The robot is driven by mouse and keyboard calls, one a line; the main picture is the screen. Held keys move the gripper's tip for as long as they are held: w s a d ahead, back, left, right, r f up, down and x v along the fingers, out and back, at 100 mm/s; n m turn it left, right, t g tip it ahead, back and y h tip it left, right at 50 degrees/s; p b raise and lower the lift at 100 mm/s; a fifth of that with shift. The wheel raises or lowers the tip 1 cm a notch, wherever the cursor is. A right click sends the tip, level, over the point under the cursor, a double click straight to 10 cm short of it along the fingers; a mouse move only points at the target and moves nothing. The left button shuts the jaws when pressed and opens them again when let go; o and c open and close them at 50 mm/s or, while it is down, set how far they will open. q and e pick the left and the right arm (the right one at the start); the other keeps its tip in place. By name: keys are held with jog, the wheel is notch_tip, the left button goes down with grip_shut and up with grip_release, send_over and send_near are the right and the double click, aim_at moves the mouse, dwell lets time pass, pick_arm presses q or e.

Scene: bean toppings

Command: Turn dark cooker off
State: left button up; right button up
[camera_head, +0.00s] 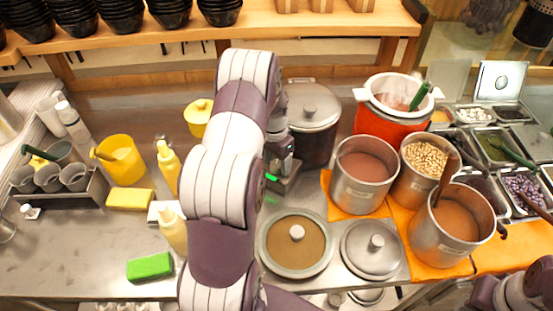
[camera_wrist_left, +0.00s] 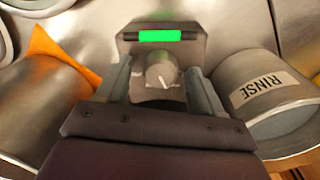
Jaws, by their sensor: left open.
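The dark cooker (camera_head: 313,140) stands at the back middle of the counter under a metal lid with a knob. Its control box (camera_head: 286,182) sticks out at the front, partly hidden by my left arm. In the left wrist view the box carries a lit green bar (camera_wrist_left: 160,36) and a round grey dial (camera_wrist_left: 162,70) with a white pointer line toward the bottom of the picture. My left gripper (camera_head: 279,158) is at the control box. In the left wrist view its two open fingers (camera_wrist_left: 158,85) stand on either side of the dial, with gaps visible. My right gripper is out of view.
A red cooker (camera_head: 385,125) stands to the right, with metal pots (camera_head: 361,185) on orange cloths before it. Lids (camera_head: 372,250) lie in front. A container labelled RINSE (camera_wrist_left: 262,92) is close right of my left gripper. Yellow bottles (camera_head: 168,168) stand left of the arm.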

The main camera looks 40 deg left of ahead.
pick_arm(q)
jog(key=shift+w+f, duration=0.1)
jog(key=shift+w, duration=0.1)
jog(key=c, duration=1)
jog(key=shift+c, duration=0.2)
jog(key=shift+n, duration=0.4)
jog(key=n, duration=0.3)
jog(key=shift+a+n+p, duration=0.1)
jog(key=shift+n+p, duration=0.2)
jog(key=shift+n, duration=0.1)
jog(key=n, duration=0.4)
jog(key=shift+p, duration=0.3)
jog(key=shift+a+n, duration=0.1)
jog(key=shift+n, duration=0.2)
